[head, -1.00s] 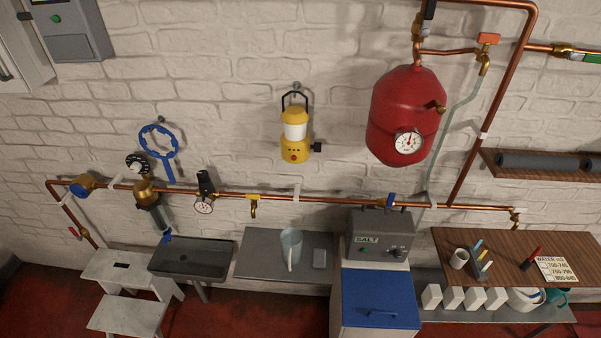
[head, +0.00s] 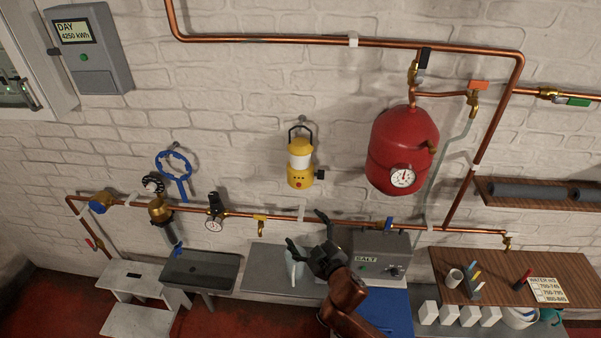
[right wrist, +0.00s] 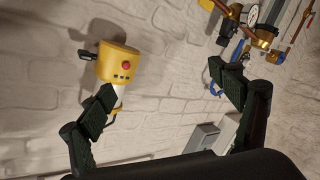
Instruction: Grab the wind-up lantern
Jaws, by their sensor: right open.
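The wind-up lantern (head: 300,177) is yellow with a white middle, a red button and a black handle. It hangs by its handle from a hook on the white brick wall, with a black crank on its right side. In the right wrist view the lantern (right wrist: 118,63) shows upside down, partly behind one finger. My right gripper (head: 306,230) is open and empty, below the lantern and apart from it. Its two spread fingers also show in the right wrist view (right wrist: 160,85). My left gripper is not in view.
A copper pipe (head: 270,215) with valves runs along the wall below the lantern. A red tank (head: 400,145) hangs to the right. A blue ring wrench (head: 174,165) hangs to the left. A grey salt unit (head: 395,243) and a clear jug (head: 292,268) stand below. The wall around the lantern is clear.

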